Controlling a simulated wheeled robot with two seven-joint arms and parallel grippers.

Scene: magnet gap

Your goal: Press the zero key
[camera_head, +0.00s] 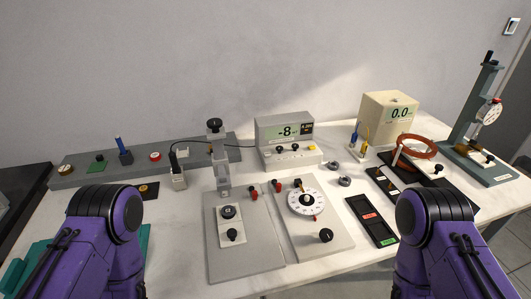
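A grey meter box (285,132) stands at the back middle of the table. Its display (288,131) reads about -8, with a small unit too tiny to read. The sloped front of the meter carries small dark keys (279,149) and a yellow key (312,147). I cannot read their labels, so which is the zero key cannot be told. My purple left and right arms rise at the bottom left and bottom right, well short of the meter. Neither gripper shows in the picture.
Grey panels with knobs (243,255) and a white dial (306,202) lie in front of the meter. A cream box (388,118) reading 0.0 and a copper ring (417,145) stand right. A grey rail (75,176) runs left. A dial-gauge stand (484,110) is far right.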

